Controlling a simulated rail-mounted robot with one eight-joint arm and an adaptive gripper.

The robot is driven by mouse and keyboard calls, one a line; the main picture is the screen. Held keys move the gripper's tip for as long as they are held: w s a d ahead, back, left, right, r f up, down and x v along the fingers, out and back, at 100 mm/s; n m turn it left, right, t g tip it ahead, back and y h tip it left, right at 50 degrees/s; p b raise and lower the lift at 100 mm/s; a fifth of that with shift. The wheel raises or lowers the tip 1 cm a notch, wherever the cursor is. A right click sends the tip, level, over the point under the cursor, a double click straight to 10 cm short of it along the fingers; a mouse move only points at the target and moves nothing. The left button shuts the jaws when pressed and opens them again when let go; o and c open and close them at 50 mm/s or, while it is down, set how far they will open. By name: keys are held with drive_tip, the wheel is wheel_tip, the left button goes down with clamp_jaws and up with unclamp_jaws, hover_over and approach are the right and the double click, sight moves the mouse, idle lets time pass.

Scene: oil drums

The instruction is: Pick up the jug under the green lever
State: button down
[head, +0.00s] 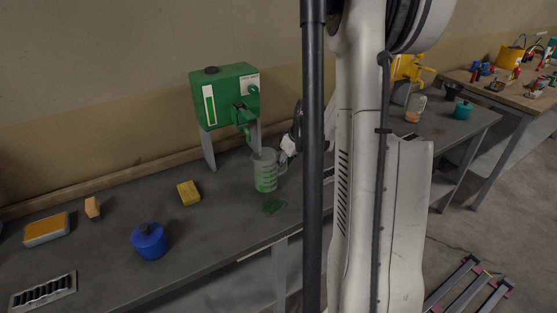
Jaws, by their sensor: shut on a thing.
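A clear jug (265,172) with green markings stands upright on the grey bench, below and slightly right of the green lever (243,118) on the green drum (224,95). Its handle side faces right. My gripper (284,155) reaches in from the right and is shut on the jug at its handle side. The fingertips are small here, and my arm and a dark post hide much of the gripper. I cannot tell whether the jug touches the bench.
A yellow drum (408,68), teal pot (463,110) and second table (500,92) are at right.

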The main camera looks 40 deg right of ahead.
drive_tip(key=s, duration=0.9)
drive_tip(key=shift+s+a+b, duration=0.15)
drive_tip(key=shift+s+b, duration=0.1)
drive_tip(key=shift+b, duration=0.1)
